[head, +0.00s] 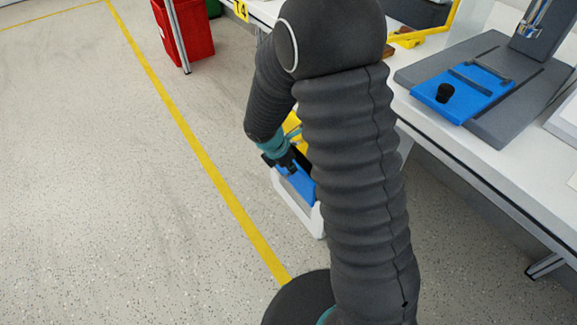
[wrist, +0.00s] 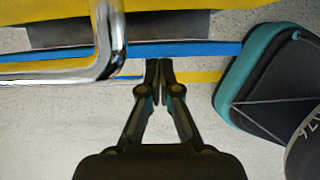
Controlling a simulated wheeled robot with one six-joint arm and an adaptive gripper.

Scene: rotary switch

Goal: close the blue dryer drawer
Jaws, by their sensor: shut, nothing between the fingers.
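A blue part (head: 298,188), which may be the dryer drawer, shows low beside the bench in the head view, partly hidden behind my arm. A white frame or box (head: 306,217) surrounds its lower side. In the wrist view a long blue strip (wrist: 200,49) crosses the upper part, with a bent chrome bar (wrist: 106,45) in front of it at left. My gripper (head: 287,163) is shut and empty, just above the blue part in the head view. In the wrist view its fingertips (wrist: 158,66) are together just below the blue strip; I cannot tell whether they touch it.
A white bench (head: 425,112) runs along the right, carrying a blue plate (head: 470,88) with a black knob (head: 445,92). A red bin (head: 188,35) stands at the top. Open speckled floor with a yellow line (head: 185,137) lies left. My dark base edge shows at right in the wrist view.

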